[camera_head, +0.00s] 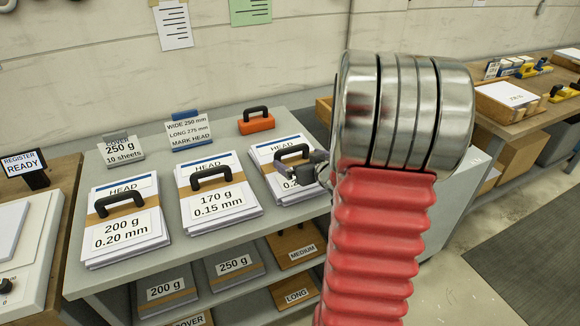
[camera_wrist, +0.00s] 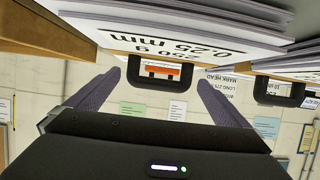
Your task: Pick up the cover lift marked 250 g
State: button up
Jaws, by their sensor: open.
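The cover lift marked 250 g, 0.25 mm is the right-hand paper stack (camera_head: 275,147) on the grey table top, with a black handle (camera_head: 291,150). My gripper (camera_head: 303,168) is at its front right and hides part of its label. In the wrist view, which is upside down, the label on the stack (camera_wrist: 195,38) reads 250 g and 0.25 mm. The black handle (camera_wrist: 160,87) appears between the two open fingers of my gripper (camera_wrist: 158,79). I cannot tell how deep the handle lies between them. Nothing is gripped.
Similar lifts marked 170 g (camera_head: 217,190) and 200 g (camera_head: 124,222) stand to the left. An orange block with a black handle (camera_head: 257,125) and sign cards (camera_head: 188,130) stand behind. A shelf below holds boards (camera_head: 235,265).

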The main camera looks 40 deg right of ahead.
aim_at(294, 164)
jog(key=shift+x, duration=2.25)
jog(key=shift+a+f, duration=0.1)
jog(key=shift+f, duration=0.05)
jog(key=shift+c, duration=0.6)
jog(key=c, duration=1.5)
jog(key=shift+c, duration=0.6)
jog(key=shift+r, duration=0.3)
notch_tip(294, 164, up, 10)
jog(key=shift+f, duration=0.1)
